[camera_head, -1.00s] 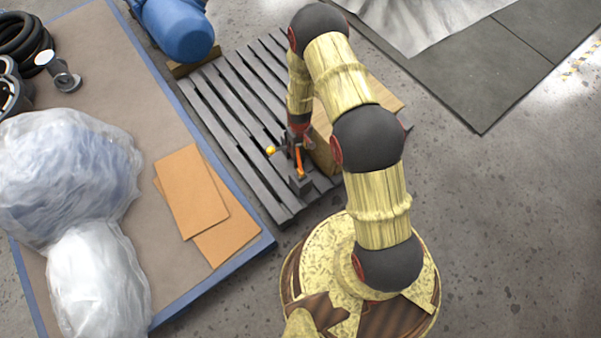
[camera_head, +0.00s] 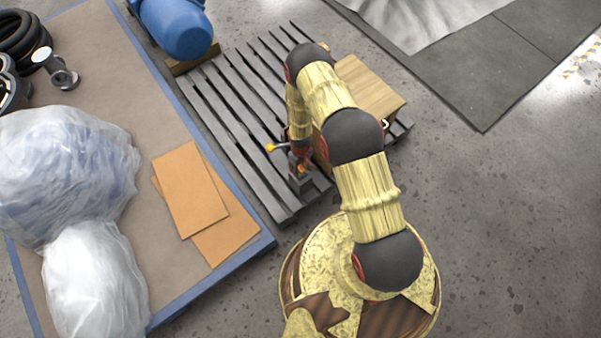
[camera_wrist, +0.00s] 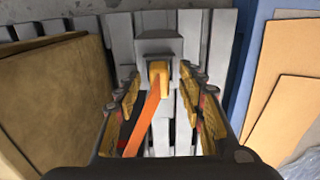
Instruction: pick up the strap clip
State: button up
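The strap clip (camera_wrist: 158,74) is a small yellow-orange piece with an orange strap (camera_wrist: 141,123) running from it toward the lower left of the wrist view. It sits at a grey block (camera_wrist: 157,45). My gripper (camera_wrist: 159,82) is open, with one finger left of the clip and strap and the other to the right. I see gaps on both sides, and no clear contact. In the head view, my gripper (camera_head: 300,152) is low over the grey slatted pallet (camera_head: 230,122), and a bit of orange (camera_head: 303,169) shows just below it. The clip is mostly hidden there.
A wooden box (camera_head: 372,86) stands on the pallet right of my arm. A yellow ball knob (camera_head: 270,147) sticks out just left of my gripper. Cardboard sheets (camera_head: 190,190) and plastic-wrapped bundles (camera_head: 65,175) lie on the blue-edged platform at left. A blue motor (camera_head: 178,28) is behind.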

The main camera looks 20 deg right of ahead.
jog(key=shift+f, duration=0.4)
jog(key=shift+c, duration=0.9)
jog(key=c, duration=0.7)
grip_shut()
